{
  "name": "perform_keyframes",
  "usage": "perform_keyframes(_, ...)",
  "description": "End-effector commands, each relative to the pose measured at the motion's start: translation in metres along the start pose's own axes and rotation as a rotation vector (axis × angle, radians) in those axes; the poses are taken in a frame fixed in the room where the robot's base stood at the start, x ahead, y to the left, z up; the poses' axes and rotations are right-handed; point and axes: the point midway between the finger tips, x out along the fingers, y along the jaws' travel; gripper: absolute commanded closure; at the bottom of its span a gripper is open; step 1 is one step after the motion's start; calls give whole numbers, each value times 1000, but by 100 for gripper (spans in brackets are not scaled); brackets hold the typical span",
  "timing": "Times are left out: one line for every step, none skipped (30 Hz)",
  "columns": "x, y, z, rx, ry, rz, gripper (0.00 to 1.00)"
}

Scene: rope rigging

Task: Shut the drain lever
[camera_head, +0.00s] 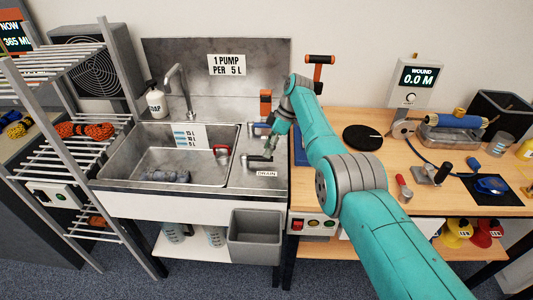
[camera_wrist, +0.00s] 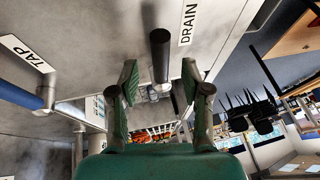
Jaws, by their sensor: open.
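The drain lever (camera_head: 257,158) is on the steel counter at the right of the sink, by a DRAIN label (camera_head: 267,174). In the wrist view the drain lever (camera_wrist: 160,55) is a black rod pointing toward my gripper, and the DRAIN label (camera_wrist: 188,25) is right of it. My gripper (camera_wrist: 159,82) is open, with one green finger on each side of the rod's end and visible gaps on both sides. In the head view my gripper (camera_head: 270,149) is low over the counter beside the lever, partly hiding it. I cannot tell how deep the rod sits between the fingers.
The blue tap lever (camera_head: 260,126) is just behind my gripper; it also shows at left in the wrist view (camera_wrist: 25,95). The wooden workbench (camera_head: 400,165) with tools stands right.

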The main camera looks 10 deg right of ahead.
Motion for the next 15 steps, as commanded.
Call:
perform_keyframes(-12,1,0,0,1,5,53)
perform_keyframes(-19,1,0,-1,1,5,53)
perform_keyframes(-28,1,0,0,1,4,53)
perform_keyframes(-34,1,0,0,1,4,53)
perform_keyframes(-40,1,0,0,1,5,53)
perform_keyframes(-48,1,0,0,1,4,53)
perform_keyframes(-54,1,0,0,1,3,53)
perform_keyframes(-59,1,0,0,0,3,53)
perform_keyframes(-66,1,0,-1,1,3,53)
perform_keyframes(-70,0,0,-1,0,2,53)
perform_keyframes(-73,0,0,-1,0,1,53)
perform_keyframes(-78,1,0,-1,0,2,53)
perform_keyframes(-81,0,0,-1,0,1,53)
perform_keyframes(-83,0,0,0,0,1,53)
perform_keyframes(-86,0,0,0,0,1,53)
